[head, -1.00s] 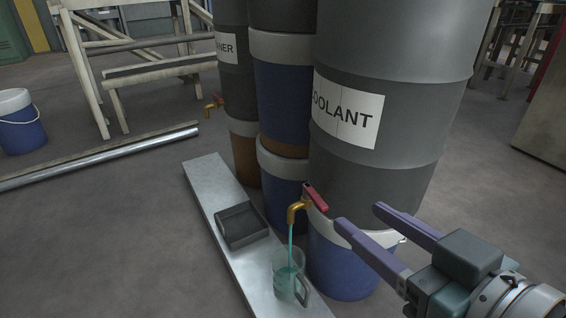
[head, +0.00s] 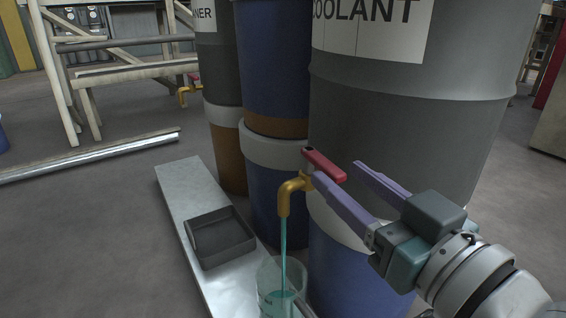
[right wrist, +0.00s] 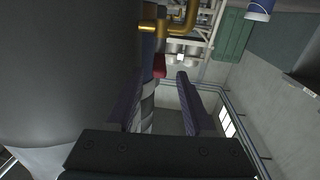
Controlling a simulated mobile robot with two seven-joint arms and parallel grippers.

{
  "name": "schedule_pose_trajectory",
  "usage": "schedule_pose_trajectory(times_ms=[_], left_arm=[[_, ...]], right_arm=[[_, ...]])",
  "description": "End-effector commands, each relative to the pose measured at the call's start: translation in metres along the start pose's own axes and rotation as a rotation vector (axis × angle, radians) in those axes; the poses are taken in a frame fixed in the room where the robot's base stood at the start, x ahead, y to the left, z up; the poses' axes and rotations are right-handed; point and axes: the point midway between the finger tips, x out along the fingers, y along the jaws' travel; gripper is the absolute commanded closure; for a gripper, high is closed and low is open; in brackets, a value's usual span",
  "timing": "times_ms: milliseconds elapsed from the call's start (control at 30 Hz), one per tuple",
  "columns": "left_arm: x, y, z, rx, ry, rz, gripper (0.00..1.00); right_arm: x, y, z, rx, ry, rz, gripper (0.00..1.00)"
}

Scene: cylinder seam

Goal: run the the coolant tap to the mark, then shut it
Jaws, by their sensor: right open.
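The coolant drum (head: 400,120) is grey and carries a white label. Its brass tap (head: 288,193) has a red lever (head: 324,165), and a stream of teal liquid (head: 283,245) falls from the spout. A clear jug (head: 281,285) stands under it with teal liquid in its lower part; its base is cut off and no mark can be made out. My right gripper (head: 335,172) is open, its purple fingers close to the lever from the right. In the right wrist view the red lever (right wrist: 159,66) shows ahead, between the fingers and beyond their tips. My left gripper is not in view.
A dark tray (head: 221,238) sits on the pale metal plank (head: 180,187) behind the jug. Other drums (head: 272,75) stand close on the left, one with its own tap (head: 187,92). A metal bar (head: 90,157) lies on the floor.

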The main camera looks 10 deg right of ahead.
Motion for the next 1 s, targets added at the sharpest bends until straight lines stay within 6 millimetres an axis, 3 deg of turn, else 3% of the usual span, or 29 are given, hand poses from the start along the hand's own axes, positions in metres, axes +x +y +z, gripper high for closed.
schedule_pose_trajectory(times_ms=[33, 200, 567, 1000], left_arm=[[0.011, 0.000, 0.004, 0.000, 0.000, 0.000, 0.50], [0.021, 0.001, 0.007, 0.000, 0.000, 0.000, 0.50], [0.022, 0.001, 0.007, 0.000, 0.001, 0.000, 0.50], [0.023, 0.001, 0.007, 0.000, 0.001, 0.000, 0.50]], right_arm=[[0.010, 0.000, 0.004, 0.000, 0.005, -0.001, 0.47], [0.031, 0.000, 0.003, 0.000, 0.002, -0.001, 0.47], [0.037, 0.000, 0.000, 0.000, -0.002, -0.001, 0.47], [0.037, 0.000, 0.000, 0.000, -0.002, -0.001, 0.95]])
